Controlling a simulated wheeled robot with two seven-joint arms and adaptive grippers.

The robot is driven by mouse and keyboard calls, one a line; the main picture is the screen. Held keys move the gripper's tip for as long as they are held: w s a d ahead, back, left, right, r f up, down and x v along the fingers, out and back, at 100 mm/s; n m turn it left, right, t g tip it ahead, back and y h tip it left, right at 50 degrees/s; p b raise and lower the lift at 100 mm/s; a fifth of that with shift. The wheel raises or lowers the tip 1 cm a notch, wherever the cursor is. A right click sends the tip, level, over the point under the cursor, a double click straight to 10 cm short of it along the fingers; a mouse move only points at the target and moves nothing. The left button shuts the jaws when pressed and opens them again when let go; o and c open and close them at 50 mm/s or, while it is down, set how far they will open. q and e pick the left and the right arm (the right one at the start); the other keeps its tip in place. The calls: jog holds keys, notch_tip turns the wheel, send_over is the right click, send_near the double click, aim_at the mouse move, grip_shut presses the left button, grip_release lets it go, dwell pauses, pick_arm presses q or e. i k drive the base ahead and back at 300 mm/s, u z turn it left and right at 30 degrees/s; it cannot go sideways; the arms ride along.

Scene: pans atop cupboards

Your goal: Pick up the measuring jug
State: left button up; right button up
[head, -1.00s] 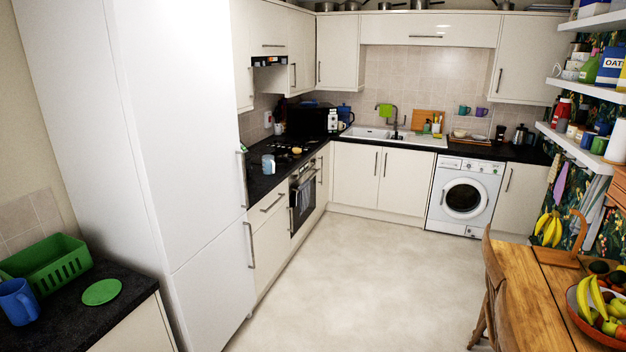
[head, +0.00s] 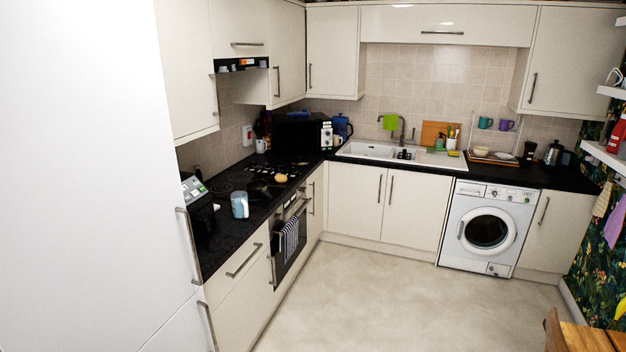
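A pale blue, see-through vessel that looks like the measuring jug (head: 240,205) stands upright on the black worktop (head: 224,236) at the left, in front of the hob. It is small in view, so any markings cannot be read. Neither of my grippers is in view.
A tall white fridge-freezer (head: 90,170) fills the left. A black appliance (head: 197,205) stands beside the jug, and the hob (head: 262,180) lies behind it. A washing machine (head: 487,228) stands at the back right. A wooden table (head: 585,338) is at the lower right. The pale floor (head: 375,290) is clear.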

aim_at(242, 207)
jog(key=u, duration=0.05)
jog(key=i, duration=2)
jog(key=u, duration=0.05)
